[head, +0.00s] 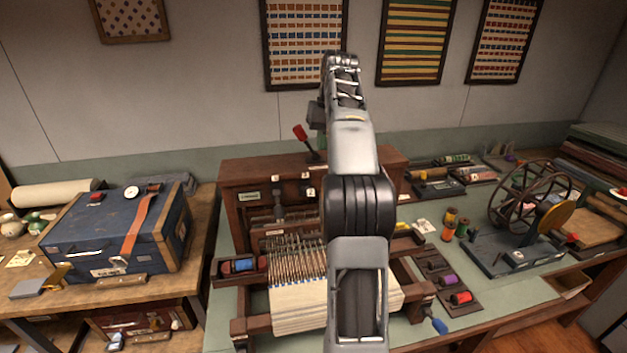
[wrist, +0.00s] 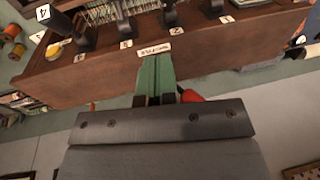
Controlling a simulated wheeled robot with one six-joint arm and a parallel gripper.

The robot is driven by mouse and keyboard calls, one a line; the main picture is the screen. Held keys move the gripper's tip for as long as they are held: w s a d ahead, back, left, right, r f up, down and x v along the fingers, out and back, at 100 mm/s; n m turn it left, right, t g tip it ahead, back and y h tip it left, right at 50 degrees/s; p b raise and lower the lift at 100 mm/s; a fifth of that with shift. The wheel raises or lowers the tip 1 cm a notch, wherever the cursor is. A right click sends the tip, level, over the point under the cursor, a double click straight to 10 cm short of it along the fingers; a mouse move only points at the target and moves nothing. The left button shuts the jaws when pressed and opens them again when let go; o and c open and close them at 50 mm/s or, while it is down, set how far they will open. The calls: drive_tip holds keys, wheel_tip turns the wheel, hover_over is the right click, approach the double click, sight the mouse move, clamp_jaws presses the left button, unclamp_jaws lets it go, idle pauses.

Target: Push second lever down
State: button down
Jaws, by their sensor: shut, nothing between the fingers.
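The wooden lever cabinet (head: 250,174) stands behind the loom, with small number cards on its front. A lever with a red handle (head: 300,132) tilts up to the left from its top. In the wrist view the red handle (wrist: 190,96) shows beside my fingers, partly hidden by my gripper body. Several dark lever parts (wrist: 170,14) show near the number cards. I cannot tell which number the red handle belongs to. My gripper (wrist: 155,66) has green fingers, shut and empty, over the cabinet top edge. In the head view it (head: 321,143) is just right of the red handle, partly hidden by my arm.
The loom's threads and white cloth (head: 300,305) lie before the cabinet, partly behind my arm. A blue case (head: 115,232) stands on the left table. A spoked wheel (head: 529,195) and thread spools (head: 461,298) are on the right. Framed textiles hang on the wall.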

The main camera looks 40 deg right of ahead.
sight(308, 191)
drive_tip(key=shift+a+f+b, duration=0.25)
drive_tip(key=shift+a+f, duration=0.25)
drive_tip(key=shift+f, duration=0.95)
drive_tip(key=shift+a+f+b, duration=0.2)
drive_tip(key=shift+a+f, duration=0.35)
drive_tip(key=shift+f, duration=0.95)
drive_tip(key=shift+a+f+b, duration=0.25)
drive_tip(key=shift+a+f, duration=0.25)
drive_tip(key=shift+f, duration=0.95)
